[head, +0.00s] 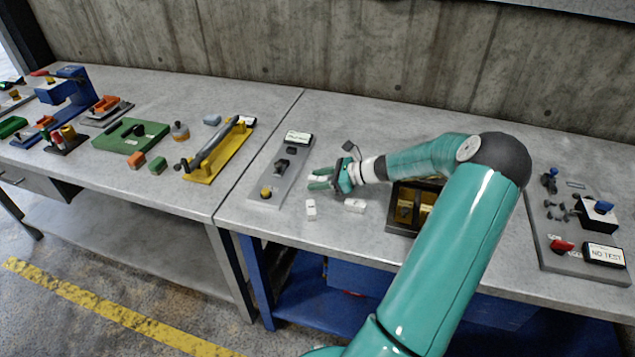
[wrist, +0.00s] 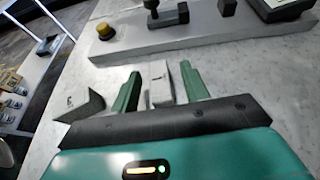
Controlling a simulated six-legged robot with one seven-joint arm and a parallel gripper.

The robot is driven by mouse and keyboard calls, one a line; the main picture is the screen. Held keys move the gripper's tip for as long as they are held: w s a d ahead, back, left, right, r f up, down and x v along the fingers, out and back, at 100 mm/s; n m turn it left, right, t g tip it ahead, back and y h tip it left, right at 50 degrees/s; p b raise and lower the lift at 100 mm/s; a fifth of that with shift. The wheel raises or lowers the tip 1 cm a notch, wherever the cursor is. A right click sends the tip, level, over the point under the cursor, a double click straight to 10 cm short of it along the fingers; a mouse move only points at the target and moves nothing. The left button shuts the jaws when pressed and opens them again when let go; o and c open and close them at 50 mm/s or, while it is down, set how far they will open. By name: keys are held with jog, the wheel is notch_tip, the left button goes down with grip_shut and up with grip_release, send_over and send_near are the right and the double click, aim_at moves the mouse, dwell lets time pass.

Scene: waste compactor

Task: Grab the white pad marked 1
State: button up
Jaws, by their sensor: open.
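In the head view, two small white pads lie on the bench: a left pad (head: 311,209) and a right pad (head: 355,205). My gripper (head: 320,179) is just beyond them, low over the bench, its green fingers pointing left. In the wrist view my gripper (wrist: 163,86) is open, with a white pad (wrist: 160,88) standing between its fingers. I cannot tell whether the fingers touch it. Another white pad (wrist: 83,105) with a dark mark lies left of the fingers. The numbers are too small or blurred to read, so I cannot tell which pad is 1.
A grey panel (head: 270,190) with a yellow button (head: 266,192) lies ahead of my fingertips. A dark box (head: 395,217) with yellow contents stands right of the pads, partly behind my arm. The bench's front edge is close to the pads. Another panel (head: 600,242) lies far right.

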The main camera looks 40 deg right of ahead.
grip_shut()
jog(key=shift+r, duration=0.1)
